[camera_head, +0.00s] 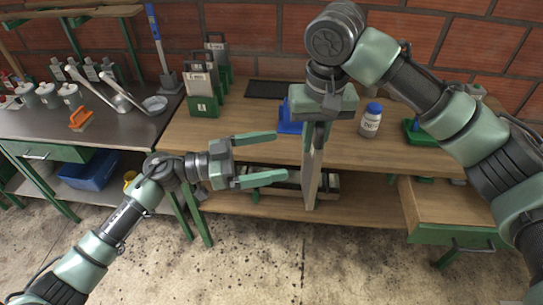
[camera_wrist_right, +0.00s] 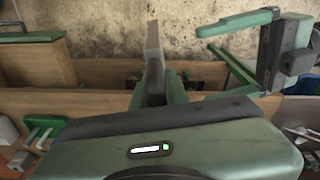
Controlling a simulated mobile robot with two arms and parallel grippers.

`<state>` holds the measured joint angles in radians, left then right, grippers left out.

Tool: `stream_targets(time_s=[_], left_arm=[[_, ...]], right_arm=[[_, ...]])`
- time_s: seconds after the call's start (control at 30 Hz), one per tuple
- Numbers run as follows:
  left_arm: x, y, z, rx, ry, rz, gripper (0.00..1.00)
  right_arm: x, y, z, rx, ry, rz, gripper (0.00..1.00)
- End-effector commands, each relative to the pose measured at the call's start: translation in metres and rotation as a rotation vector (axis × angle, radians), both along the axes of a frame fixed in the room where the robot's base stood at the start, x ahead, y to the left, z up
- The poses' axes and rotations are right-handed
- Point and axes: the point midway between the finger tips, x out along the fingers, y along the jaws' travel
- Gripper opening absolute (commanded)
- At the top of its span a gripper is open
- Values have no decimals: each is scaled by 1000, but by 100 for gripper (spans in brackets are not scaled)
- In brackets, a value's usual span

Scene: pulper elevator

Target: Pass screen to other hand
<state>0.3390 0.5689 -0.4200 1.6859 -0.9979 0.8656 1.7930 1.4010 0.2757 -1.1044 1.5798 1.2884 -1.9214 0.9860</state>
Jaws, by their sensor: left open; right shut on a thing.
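A thin grey panel, which I take to be the screen (camera_head: 313,165), hangs upright below my right gripper (camera_head: 317,122), in front of the wooden bench. My right gripper is shut on its upper part. In the right wrist view the screen (camera_wrist_right: 154,58) stands edge-on between the right fingers (camera_wrist_right: 157,92). My left gripper (camera_head: 280,157) is open and empty, its two green fingers pointing right towards the screen with a small gap before it. It also shows in the right wrist view (camera_wrist_right: 215,43), to the right of the screen, not touching it.
The wooden bench (camera_head: 245,130) holds several grey and green screen holders (camera_head: 203,85), a black mat (camera_head: 268,89), a blue object (camera_head: 290,118) and a blue-capped jar (camera_head: 371,120). A metal table (camera_head: 130,140) with bottles and pots stands left. A lower shelf (camera_head: 360,208) lies under the bench.

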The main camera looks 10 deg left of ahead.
Motion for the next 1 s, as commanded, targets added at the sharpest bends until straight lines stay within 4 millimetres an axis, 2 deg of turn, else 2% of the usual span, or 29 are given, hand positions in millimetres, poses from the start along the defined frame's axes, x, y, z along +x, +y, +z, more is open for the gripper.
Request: stream_targets(time_s=[0.1,0.23,0.37,0.7,0.9,1.0], left_arm=[[-16,-8,12,46,0,-71,100],[-20,-16,15,61,4,-94,100],[-17,-34,16,58,6,-95,100],[-4,-96,16,56,6,-93,100],[1,-120,15,58,6,-91,100],[2,-125,15,58,6,-91,100]], right_arm=[[0,0,1,1,-2,0,0],[0,0,1,1,-2,0,0],[0,0,1,1,-2,0,0],[0,0,1,1,-2,0,0],[0,0,1,1,-2,0,0],[0,0,1,1,-2,0,0]])
